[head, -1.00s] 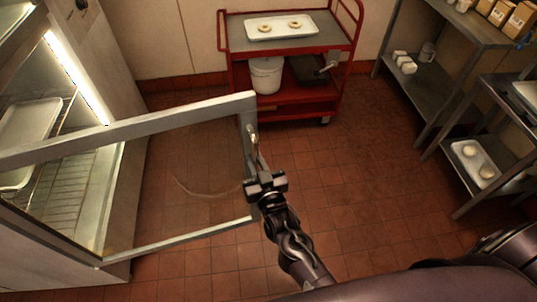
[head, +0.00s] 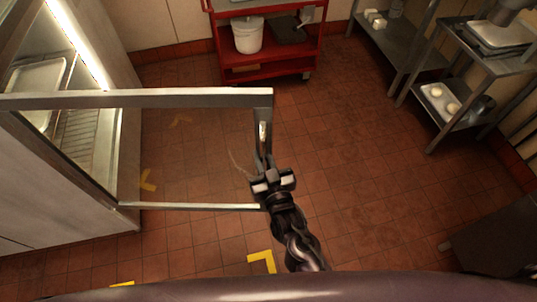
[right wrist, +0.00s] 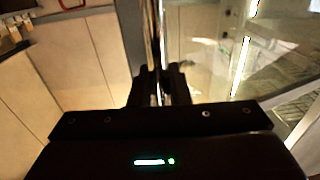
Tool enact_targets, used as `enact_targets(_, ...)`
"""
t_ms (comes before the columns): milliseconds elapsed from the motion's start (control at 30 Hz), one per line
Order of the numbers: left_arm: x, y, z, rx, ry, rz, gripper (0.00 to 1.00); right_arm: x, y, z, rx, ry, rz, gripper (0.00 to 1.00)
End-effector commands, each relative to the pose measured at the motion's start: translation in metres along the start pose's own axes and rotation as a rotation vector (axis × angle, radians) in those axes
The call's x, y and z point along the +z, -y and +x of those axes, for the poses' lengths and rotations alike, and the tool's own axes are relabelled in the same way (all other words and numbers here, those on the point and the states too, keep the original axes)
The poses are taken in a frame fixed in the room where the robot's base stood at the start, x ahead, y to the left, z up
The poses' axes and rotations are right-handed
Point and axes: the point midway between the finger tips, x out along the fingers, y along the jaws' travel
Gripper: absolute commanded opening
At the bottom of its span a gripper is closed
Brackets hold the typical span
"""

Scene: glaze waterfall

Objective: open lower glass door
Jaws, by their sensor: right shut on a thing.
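The lower glass door (head: 190,97) stands swung open from the lit cabinet (head: 75,55), with a metal frame around clear glass. Its upright handle (head: 263,140) is on the free edge, at the right. My right gripper (head: 270,172) is at the lower part of this handle. In the right wrist view, the gripper's fingers (right wrist: 160,85) are closed around the upright handle bar (right wrist: 153,35). The glass and the lit cabinet interior show to the right there. My left gripper is not in view.
A red cart (head: 268,65) with a white bucket (head: 248,35) stands at the back. Metal shelves (head: 405,55) and a rack with a tray (head: 445,105) stand at the right. Yellow marks (head: 262,260) are on the tiled floor. Open floor lies right of the door.

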Motion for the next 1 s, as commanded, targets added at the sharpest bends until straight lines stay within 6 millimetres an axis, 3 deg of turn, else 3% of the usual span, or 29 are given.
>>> enact_targets(400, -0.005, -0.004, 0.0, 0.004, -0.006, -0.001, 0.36, -0.003, 0.0, 0.001, -0.002, -0.007, -0.001, 0.0)
enact_targets(433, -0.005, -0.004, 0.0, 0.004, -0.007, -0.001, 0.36, -0.003, 0.0, 0.001, -0.002, -0.007, 0.0, 0.17)
enact_targets(567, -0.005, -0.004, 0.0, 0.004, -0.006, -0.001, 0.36, -0.002, 0.001, 0.0, -0.002, -0.006, 0.0, 0.34)
enact_targets(867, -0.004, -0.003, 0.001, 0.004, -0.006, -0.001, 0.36, 0.0, 0.002, -0.002, -0.004, -0.002, 0.0, 0.34)
enact_targets(1000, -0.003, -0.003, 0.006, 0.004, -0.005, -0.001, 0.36, 0.003, 0.001, -0.018, -0.004, 0.0, 0.0, 0.34)
